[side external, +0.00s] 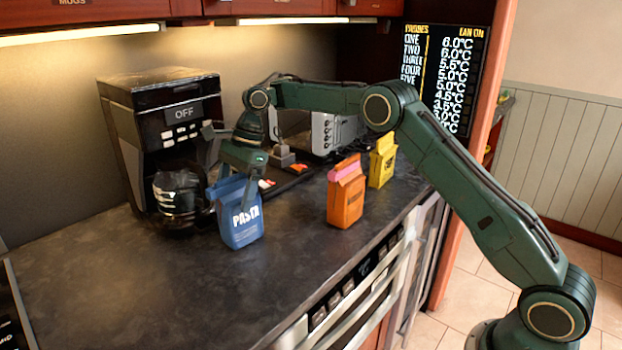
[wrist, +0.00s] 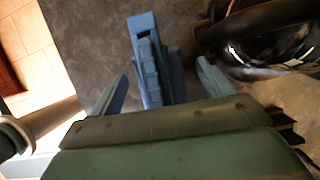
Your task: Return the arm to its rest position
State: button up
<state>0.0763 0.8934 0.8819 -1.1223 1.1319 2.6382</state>
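A blue bag labelled PASTA (side external: 240,224) stands upright on the dark counter, in front of the coffee maker, in the side view. My green gripper (side external: 236,180) is right at the top of the bag, pointing down. In the wrist view, the blue bag (wrist: 150,62) lies between the two fingers of my gripper (wrist: 163,84). The fingers are apart, with a gap visible on each side of the bag. The lower part of the fingers is partly hidden in the side view.
The coffee maker (side external: 155,105) with its glass carafe (side external: 178,190) stands close beside the bag. An orange bag (side external: 346,195), a yellow bag (side external: 382,163) and a silver appliance (side external: 328,131) stand to the right. The counter's front left (side external: 130,285) is clear. Cabinets hang overhead.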

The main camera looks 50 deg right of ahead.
jog(key=s+d+r+n+t+h, duration=0.1)
jog(key=s+r+n+t, duration=0.2)
jog(key=s+r+n, duration=1)
jog(key=s+d+f+n+h, duration=0.1)
jog(key=s+d+n, duration=0.1)
jog(key=s, duration=0.7)
jog(key=s+d+f+n+t+h, duration=0.1)
jog(key=s+d+n, duration=0.1)
jog(key=s, duration=0.8)
jog(key=s+d+f+n+t+h, duration=0.1)
jog(key=s+d+f, duration=0.1)
jog(key=s, duration=0.7)
jog(key=shift+s+d+n+h, duration=0.15)
jog(key=shift+d+n+h, duration=0.2)
jog(key=shift+d, duration=0.5)
